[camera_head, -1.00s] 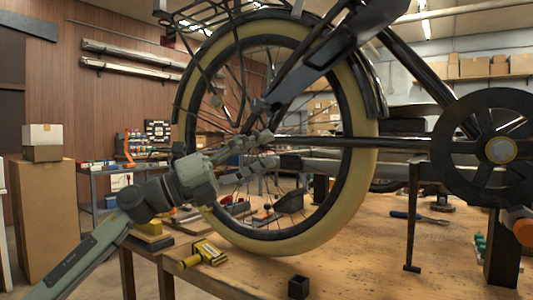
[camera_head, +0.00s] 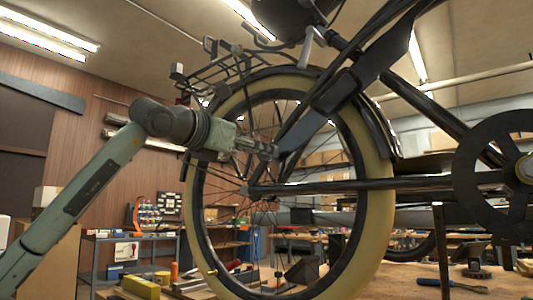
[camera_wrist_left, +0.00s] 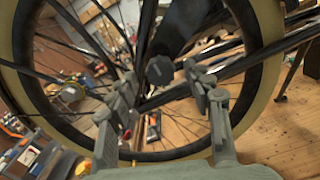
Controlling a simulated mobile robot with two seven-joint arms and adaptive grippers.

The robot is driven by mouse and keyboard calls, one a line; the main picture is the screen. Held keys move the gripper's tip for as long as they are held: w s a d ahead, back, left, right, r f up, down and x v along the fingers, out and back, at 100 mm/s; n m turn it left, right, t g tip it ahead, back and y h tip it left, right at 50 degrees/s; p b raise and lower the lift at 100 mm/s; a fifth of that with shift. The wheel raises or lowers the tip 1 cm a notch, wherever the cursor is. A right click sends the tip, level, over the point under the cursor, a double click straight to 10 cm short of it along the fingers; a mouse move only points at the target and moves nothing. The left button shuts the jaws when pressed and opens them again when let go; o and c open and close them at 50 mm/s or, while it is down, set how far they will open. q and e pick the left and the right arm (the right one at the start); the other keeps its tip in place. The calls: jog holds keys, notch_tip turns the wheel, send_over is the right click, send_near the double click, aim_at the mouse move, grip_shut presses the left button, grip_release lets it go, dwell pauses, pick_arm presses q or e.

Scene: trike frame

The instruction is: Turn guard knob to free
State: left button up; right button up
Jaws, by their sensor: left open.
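A dark, roughly round knob (camera_wrist_left: 160,70) shows in the wrist view, in front of the dark guard arm (camera_wrist_left: 193,22). In the head view the dark guard arm (camera_head: 355,80) slants across the wheel; I cannot make out the knob there. My left gripper (camera_head: 270,149) comes in from the left at the wheel, near the guard arm's lower end. It is open, and in the wrist view its fingers lie on either side of the knob's line, with no clear contact. My right gripper is not in view.
The spoked wheel with its cream tyre (camera_head: 374,210) stands around the reach. A thin frame tube (camera_head: 340,187) runs below the gripper, and a rack (camera_head: 225,68) sits above. The wooden bench (camera_head: 400,286) and a yellow block (camera_head: 140,287) are lower down.

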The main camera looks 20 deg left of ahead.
pick_arm(q)
jog(key=shift+x, duration=1.9)
grip_shut()
